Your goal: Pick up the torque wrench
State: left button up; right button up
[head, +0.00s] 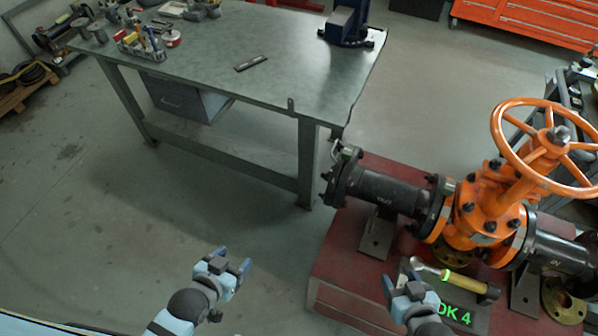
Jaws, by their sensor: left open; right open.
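The torque wrench (470,283) lies at the lower right, on or just above a dark plate with green lettering beside the orange valve. My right gripper (403,284) is open and empty in the picture, just left of and below the wrench head. It hides part of the plate and its lettering; I cannot tell its height above the plate. My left gripper (231,262) is open and empty over the floor, well left of the red base.
The orange gate valve (487,222) with its large handwheel (503,128) and black flanged pipe (390,190) stands behind the wrench on a red base (345,268). A green workbench (215,65) with tools stands at the back left. The floor between is clear.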

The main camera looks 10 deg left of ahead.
aim_at(416, 263)
jog(key=z, duration=1.4)
jog(key=i+l+u, duration=0.25)
jog(key=l, duration=0.5)
jog(key=l+u, duration=0.25)
jog(key=l, duration=0.5)
jog(key=i+l+u, duration=0.15)
jog(key=l+u, duration=0.15)
jog(key=l, duration=0.5)
